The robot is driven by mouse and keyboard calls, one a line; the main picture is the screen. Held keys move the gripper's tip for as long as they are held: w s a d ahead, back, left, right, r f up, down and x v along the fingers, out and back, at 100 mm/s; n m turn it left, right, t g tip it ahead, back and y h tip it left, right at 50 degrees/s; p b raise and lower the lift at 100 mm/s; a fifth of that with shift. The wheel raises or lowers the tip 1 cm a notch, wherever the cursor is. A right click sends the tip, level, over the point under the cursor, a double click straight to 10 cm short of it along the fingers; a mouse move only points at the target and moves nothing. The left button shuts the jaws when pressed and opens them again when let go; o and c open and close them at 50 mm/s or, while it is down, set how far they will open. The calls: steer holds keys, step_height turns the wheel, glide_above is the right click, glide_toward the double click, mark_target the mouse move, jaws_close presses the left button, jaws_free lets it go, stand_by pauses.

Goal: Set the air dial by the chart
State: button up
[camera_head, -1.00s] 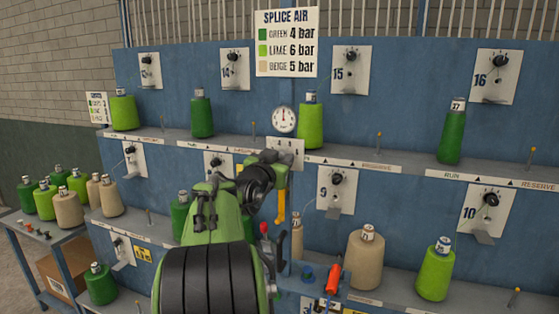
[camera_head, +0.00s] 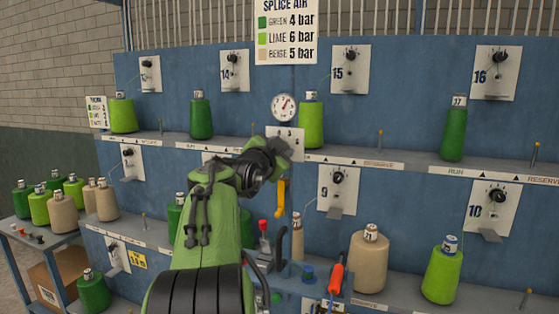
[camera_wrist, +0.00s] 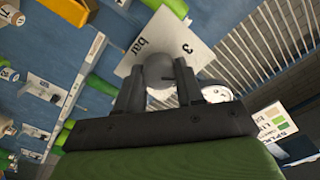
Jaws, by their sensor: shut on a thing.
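The chart (camera_head: 287,32), headed SPLICE AIR, lists green 4 bar, lime 6 bar and beige 5 bar. Below it a round white gauge (camera_head: 285,107) has its needle pointing up and to the right; its numbers are too small to read. Under the gauge is a pale dial plate (camera_head: 290,139); in the wrist view the plate (camera_wrist: 188,45) shows "3" and "bar". My gripper (camera_wrist: 159,74) is shut on a dark round knob (camera_wrist: 159,64) in front of this plate. In the head view my gripper (camera_head: 279,150) largely hides the knob. The knob's pointer cannot be made out.
Green, lime and beige cones stand on the shelves around, with a lime cone (camera_head: 311,122) close right of the gauge. A yellow handle (camera_head: 281,198) hangs below the plate. A red-topped lever (camera_head: 263,230) and an orange tool (camera_head: 336,279) are lower down.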

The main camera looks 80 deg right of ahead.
steer(key=shift+m+b, duration=0.7)
steer(key=shift+m, duration=0.4)
steer(key=o, duration=1)
steer(key=shift+o, duration=0.2)
steer(key=shift+a, duration=0.1)
steer(key=w+a+b, duration=0.1)
steer(key=a+b, duration=0.1)
steer(key=a, duration=1.3)
steer(key=shift+w+a, duration=0.2)
steer(key=shift+a, duration=0.1)
